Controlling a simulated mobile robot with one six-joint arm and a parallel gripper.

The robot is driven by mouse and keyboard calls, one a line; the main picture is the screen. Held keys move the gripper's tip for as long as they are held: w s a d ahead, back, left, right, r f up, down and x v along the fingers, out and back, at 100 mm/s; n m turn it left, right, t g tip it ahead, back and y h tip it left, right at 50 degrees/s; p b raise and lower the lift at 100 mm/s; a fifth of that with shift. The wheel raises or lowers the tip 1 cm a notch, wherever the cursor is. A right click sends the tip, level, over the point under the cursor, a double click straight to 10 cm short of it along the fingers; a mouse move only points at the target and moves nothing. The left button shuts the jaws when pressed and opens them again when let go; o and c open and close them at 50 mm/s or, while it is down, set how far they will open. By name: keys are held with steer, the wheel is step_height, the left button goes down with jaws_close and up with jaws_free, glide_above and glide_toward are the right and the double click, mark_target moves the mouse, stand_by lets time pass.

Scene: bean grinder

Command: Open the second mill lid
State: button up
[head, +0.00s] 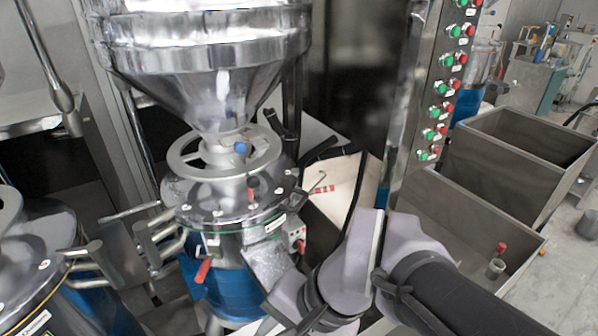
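A mill with a shiny round lid (228,205) and a blue body (232,285) stands left of centre. Its lid lies flat on the body and looks closed. A metal handwheel (185,165) sits above the lid, under a large steel hopper (205,70). Part of another mill (30,245) is at the lower left, cut by the frame. The frames do not show which is the second. My grey and black arm reaches in from the lower right, just right of the centre mill. My gripper's fingers are not visible.
Metal handles (155,235) stick out between the two mills. A pale chute (335,195) stands right of the centre mill. A panel of red and green buttons (445,85) rises behind. Open steel bins (470,215) fill the right.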

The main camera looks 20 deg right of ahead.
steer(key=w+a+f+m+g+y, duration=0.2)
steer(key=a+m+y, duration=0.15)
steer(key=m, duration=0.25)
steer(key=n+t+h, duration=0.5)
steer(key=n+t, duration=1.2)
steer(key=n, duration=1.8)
glide_toward(302, 200)
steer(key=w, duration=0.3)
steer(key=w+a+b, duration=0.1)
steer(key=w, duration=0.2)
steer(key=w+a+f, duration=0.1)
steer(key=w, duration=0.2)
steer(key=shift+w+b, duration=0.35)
steer(key=shift+b, duration=0.05)
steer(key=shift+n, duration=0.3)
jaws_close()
